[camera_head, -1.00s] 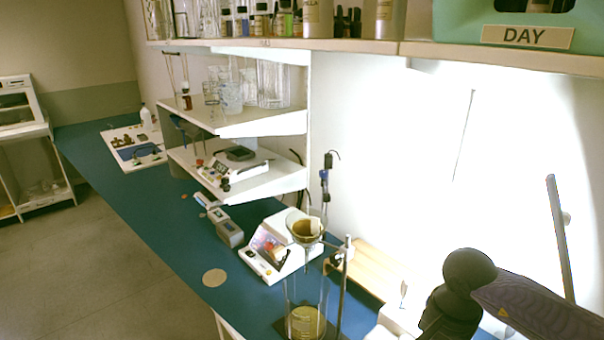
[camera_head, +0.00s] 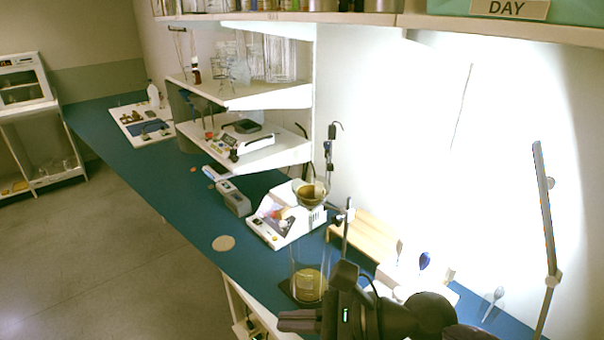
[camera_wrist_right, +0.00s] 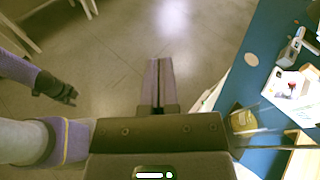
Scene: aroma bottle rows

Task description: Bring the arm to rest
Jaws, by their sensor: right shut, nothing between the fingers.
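My right gripper (camera_head: 284,322) is at the lower middle of the head view, in front of the bench's near edge, with its fingers pointing left. In the right wrist view its two fingers (camera_wrist_right: 158,64) lie together over the bare floor, with nothing between them. My left gripper (camera_wrist_right: 62,90) shows small and dark at the left of the right wrist view, over the floor and apart from the right one. Whether its fingers are parted is too small to tell. The left arm does not show in the head view.
The blue bench (camera_head: 185,205) runs along the wall. A glass cylinder with yellowish liquid (camera_head: 308,285) stands close behind my right gripper. The floor (camera_head: 110,260) at left is clear.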

